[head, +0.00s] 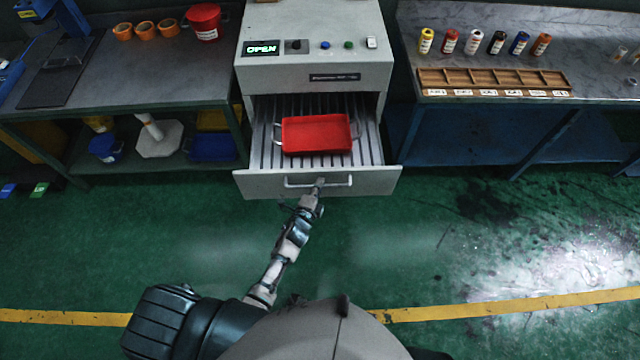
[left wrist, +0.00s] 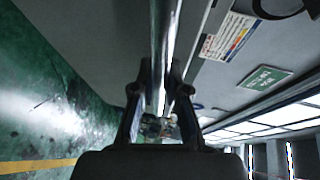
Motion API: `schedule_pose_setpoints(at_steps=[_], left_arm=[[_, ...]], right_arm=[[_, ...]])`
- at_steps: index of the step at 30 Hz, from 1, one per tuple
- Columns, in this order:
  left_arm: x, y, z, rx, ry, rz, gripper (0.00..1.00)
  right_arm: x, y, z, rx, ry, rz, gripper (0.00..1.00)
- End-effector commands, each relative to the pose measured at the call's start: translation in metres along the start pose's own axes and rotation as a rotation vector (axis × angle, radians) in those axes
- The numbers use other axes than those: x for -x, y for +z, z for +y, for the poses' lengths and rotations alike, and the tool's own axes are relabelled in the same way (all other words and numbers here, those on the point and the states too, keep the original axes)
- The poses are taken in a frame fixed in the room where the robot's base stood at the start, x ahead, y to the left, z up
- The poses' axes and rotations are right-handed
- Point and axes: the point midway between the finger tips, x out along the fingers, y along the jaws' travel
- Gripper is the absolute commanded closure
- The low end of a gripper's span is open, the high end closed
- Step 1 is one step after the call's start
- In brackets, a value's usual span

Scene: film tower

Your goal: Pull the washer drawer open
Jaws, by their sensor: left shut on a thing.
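The washer (head: 314,50) is a pale grey cabinet at the back centre, and its lit display reads OPEN. Its drawer (head: 370,181) stands pulled out and shows a slatted inside. A red tray (head: 318,135) with metal handles lies in the drawer. My left gripper (head: 319,184) is at the drawer's front, shut on the drawer handle (head: 298,182), a pale horizontal bar. In the left wrist view the handle bar (left wrist: 163,50) runs between the two fingers of my left gripper (left wrist: 163,95). My right gripper is not in view.
A bench (head: 150,85) with orange rolls and a red bucket (head: 204,22) stands left of the washer. A bench (head: 500,100) with several small bottles and a wooden divided rack (head: 492,81) stands right. The green floor (head: 400,240) before the drawer is clear, except my arm.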

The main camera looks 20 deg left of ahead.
Motion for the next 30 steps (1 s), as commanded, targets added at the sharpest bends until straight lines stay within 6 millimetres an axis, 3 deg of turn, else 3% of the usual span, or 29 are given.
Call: schedule_pose_setpoints(at_steps=[8, 9, 11, 12, 23, 30], left_arm=[[0.001, 0.004, 0.005, -0.003, 0.013, -0.010, 1.00], [0.001, 0.004, 0.005, -0.003, 0.013, -0.010, 0.77], [0.001, 0.004, 0.005, -0.002, 0.012, -0.009, 0.62], [0.001, 0.004, 0.004, -0.002, 0.011, -0.008, 0.61], [0.007, 0.000, 0.003, -0.003, 0.006, -0.004, 0.61], [0.055, 0.001, 0.004, -0.003, 0.008, -0.005, 0.61]], right_arm=[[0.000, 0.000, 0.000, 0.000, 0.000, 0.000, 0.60], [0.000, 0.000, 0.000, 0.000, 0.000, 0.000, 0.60], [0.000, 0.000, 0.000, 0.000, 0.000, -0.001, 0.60], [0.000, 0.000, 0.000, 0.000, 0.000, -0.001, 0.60], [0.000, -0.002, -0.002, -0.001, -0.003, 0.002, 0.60], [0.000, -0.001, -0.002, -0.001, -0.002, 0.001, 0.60]])
